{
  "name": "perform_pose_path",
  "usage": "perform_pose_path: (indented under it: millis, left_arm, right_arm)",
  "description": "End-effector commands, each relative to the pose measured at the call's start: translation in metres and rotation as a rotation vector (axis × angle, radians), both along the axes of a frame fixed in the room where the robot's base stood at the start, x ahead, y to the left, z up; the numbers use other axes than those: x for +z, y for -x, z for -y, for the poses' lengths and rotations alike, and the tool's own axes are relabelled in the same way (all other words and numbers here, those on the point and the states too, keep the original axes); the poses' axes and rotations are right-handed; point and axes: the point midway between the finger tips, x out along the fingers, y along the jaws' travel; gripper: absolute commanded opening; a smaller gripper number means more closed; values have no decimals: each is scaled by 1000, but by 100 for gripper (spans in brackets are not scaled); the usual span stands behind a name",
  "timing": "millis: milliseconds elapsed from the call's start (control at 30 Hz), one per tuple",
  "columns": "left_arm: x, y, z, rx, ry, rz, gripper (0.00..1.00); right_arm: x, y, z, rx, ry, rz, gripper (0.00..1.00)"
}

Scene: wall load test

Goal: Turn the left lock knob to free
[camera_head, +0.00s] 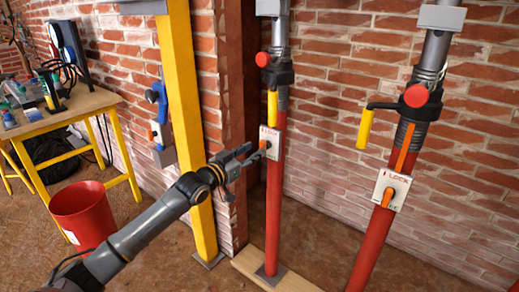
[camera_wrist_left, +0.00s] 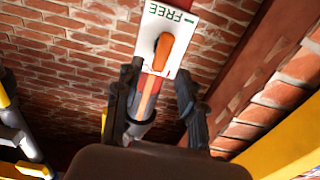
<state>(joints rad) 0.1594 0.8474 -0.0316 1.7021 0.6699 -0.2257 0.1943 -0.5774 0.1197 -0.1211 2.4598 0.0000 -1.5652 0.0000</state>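The left lock knob is an orange lever on a white plate (camera_head: 271,133) on the left red post (camera_head: 273,215). In the left wrist view the knob (camera_wrist_left: 163,52) sits on the plate, where upside-down "FREE" lettering shows. My left gripper (camera_head: 257,153) is at the plate, coming from the left. In the wrist view its two dark fingers (camera_wrist_left: 160,76) are spread, with the knob between and just beyond their tips. Contact cannot be told. My right gripper is not in view.
A second red post with a "LOCK" plate (camera_head: 392,190) and orange knob stands to the right. Yellow-handled levers (camera_head: 272,104) are above the plates. A yellow column (camera_head: 183,100) stands left of the post. A red bucket (camera_head: 83,212) and workbench (camera_head: 70,108) are farther left.

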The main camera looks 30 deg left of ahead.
Motion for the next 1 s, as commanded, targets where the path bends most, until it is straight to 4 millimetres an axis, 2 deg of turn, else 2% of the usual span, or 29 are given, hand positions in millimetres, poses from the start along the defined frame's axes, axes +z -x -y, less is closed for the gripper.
perform_pose_path:
  millis: [100, 300, 700, 900, 1000]
  left_arm:
    - [1, -17, 2, 0, 0, 3, 40]
    - [0, -35, 3, 0, 0, 1, 40]
    - [0, -40, 3, 0, -1, 0, 40]
    - [0, -39, 3, 0, -1, 0, 0]
    - [0, -39, 3, 0, -1, 0, 0]
  right_arm:
    - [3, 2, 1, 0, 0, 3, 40]
    - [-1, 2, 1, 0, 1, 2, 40]
    - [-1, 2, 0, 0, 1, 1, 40]
    - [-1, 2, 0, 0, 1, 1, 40]
    - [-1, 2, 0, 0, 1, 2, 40]
